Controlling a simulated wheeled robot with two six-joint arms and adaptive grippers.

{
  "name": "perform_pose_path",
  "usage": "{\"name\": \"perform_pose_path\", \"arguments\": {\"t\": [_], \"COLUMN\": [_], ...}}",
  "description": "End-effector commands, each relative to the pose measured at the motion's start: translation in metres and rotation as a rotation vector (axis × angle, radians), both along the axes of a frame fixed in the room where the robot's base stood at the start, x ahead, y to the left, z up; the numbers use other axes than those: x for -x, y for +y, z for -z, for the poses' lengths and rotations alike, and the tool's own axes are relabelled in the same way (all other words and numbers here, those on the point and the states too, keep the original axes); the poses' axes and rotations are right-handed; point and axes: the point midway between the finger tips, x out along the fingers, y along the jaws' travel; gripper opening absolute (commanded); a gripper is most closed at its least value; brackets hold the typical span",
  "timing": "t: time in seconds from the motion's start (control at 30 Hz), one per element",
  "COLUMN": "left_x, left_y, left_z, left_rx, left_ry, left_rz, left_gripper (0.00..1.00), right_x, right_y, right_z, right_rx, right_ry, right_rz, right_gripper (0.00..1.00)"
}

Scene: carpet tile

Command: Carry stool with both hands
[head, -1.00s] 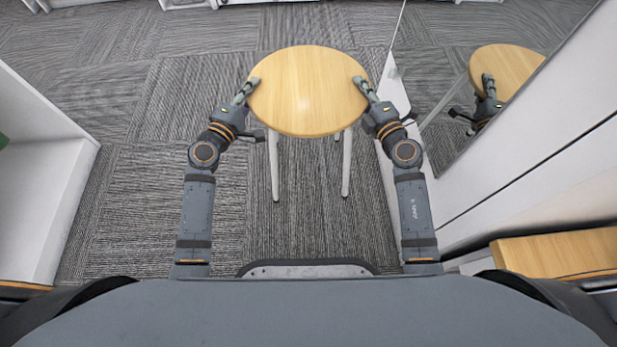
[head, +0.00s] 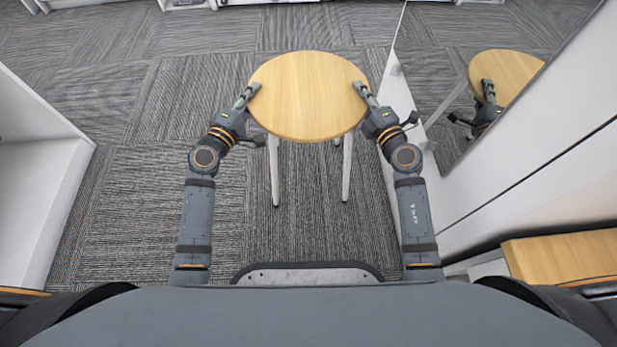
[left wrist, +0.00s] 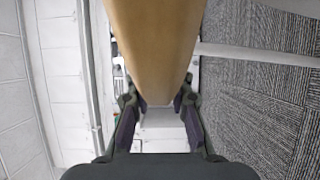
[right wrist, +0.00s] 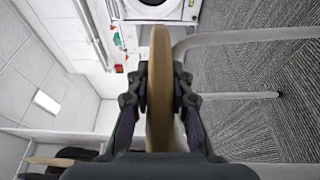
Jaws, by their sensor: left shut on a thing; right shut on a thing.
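The stool has a round light-wood seat (head: 308,95) and pale metal legs (head: 346,165), and stands in the middle of the head view. My left gripper (head: 250,92) is shut on the left edge of the seat. My right gripper (head: 364,92) is shut on the right edge. The seat's edge (left wrist: 155,45) runs between the fingers in the left wrist view. In the right wrist view the seat rim (right wrist: 159,90) sits between the fingers. Whether the leg tips touch the carpet is hard to tell.
A white wall with a mirror (head: 470,90) runs close along the right, reflecting the stool. A white cabinet (head: 40,190) stands at the left. A wooden-topped piece (head: 565,257) is at the lower right. Open carpet (head: 190,95) lies beyond and left of the stool.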

Motion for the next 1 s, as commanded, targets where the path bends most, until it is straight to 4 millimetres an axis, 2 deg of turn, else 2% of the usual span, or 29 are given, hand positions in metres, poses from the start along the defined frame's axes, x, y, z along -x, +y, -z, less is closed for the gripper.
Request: {"name": "perform_pose_path", "arguments": {"t": [0.17, 0.2, 0.33, 0.63, 0.73, 1.0], "left_x": [-0.001, 0.0, 0.0, 0.001, 0.008, 0.067], "left_y": [0.001, 0.001, 0.0, 0.001, 0.005, 0.03], "left_z": [0.012, 0.012, 0.012, 0.012, 0.013, 0.014], "left_rx": [0.002, -0.001, 0.0, 0.0, -0.003, -0.007], "left_ry": [-0.008, -0.001, 0.0, 0.0, 0.001, 0.003], "left_rz": [-0.004, -0.003, -0.002, -0.001, -0.001, 0.002], "left_gripper": [0.0, 0.24, 0.42, 0.43, 0.43, 0.43], "right_x": [-0.001, 0.0, 0.0, 0.0, 0.0, 0.0], "right_y": [-0.001, -0.001, -0.001, 0.0, 0.0, 0.0], "right_z": [0.012, 0.012, 0.012, 0.012, 0.012, 0.012], "right_rx": [-0.002, 0.0, 0.0, 0.0, 0.0, 0.0], "right_ry": [-0.009, -0.002, -0.001, 0.0, 0.0, 0.0], "right_rz": [0.004, 0.003, 0.002, 0.001, 0.0, 0.0], "right_gripper": [0.0, 0.24, 0.42, 0.43, 0.43, 0.43]}}
